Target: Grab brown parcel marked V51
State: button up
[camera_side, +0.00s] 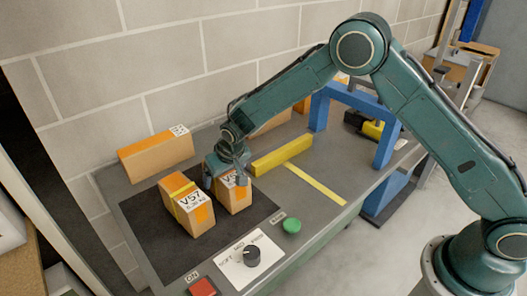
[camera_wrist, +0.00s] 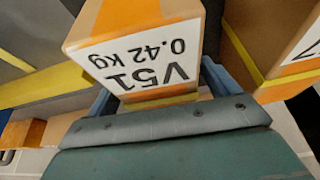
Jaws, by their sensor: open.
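The brown parcel marked V51 (camera_side: 235,201) stands on the dark mat, with an orange patch and a white label; its label reads V51, 0.42 kg in the wrist view (camera_wrist: 140,47). My gripper (camera_side: 225,178) is open and low over this parcel, pointing down, with a finger on either side of it. In the wrist view the blue fingers (camera_wrist: 158,90) show at the parcel's two sides; I cannot tell whether they touch it. The fingers and arm hide part of its top.
A parcel marked V57 (camera_side: 182,208) with a yellow strap stands close on the left. A longer box (camera_side: 157,154) lies behind. A yellow bar (camera_side: 282,156) and a blue frame (camera_side: 388,140) are to the right. A control knob (camera_side: 251,255) and green button (camera_side: 291,225) are in front.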

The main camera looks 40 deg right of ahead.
jog(key=shift+f, duration=0.25)
dwell(0.5)
jog(key=shift+r, duration=0.1)
jog(key=c, duration=1.4)
